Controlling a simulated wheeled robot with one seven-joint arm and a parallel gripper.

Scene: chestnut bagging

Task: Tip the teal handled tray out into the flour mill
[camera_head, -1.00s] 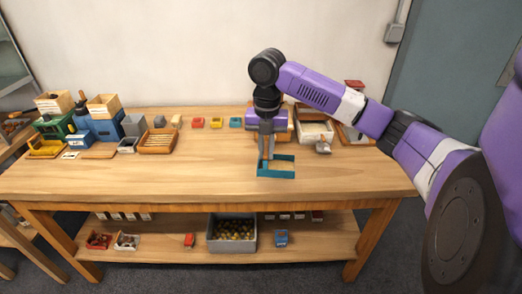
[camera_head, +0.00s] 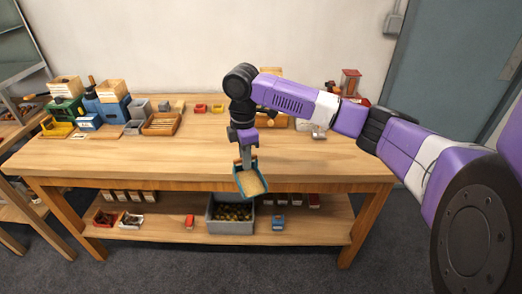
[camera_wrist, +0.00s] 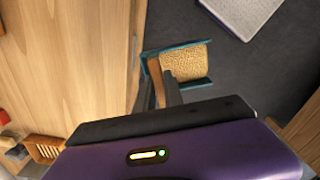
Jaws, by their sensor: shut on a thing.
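My gripper (camera_head: 246,156) is shut on the teal handled tray (camera_head: 238,183) at the table's front edge. The tray holds a tan grainy heap. It hangs in front of the edge, above the lower shelf, and looks tilted towards the head camera. In the wrist view, the gripper fingers (camera_wrist: 163,85) grip one end of the tray (camera_wrist: 206,82), with grey floor beneath. At the back left stand a blue machine (camera_head: 113,110) and a green machine (camera_head: 66,112), each with a wooden hopper on top. I cannot tell which one is the flour mill.
The wooden table (camera_head: 150,163) is clear across its middle. A slatted wooden tray (camera_head: 161,124) and small coloured bins (camera_head: 200,108) stand along the back. A grey crate (camera_head: 230,227) with dark round things is on the lower shelf. A red-topped machine (camera_head: 350,82) stands at the back right.

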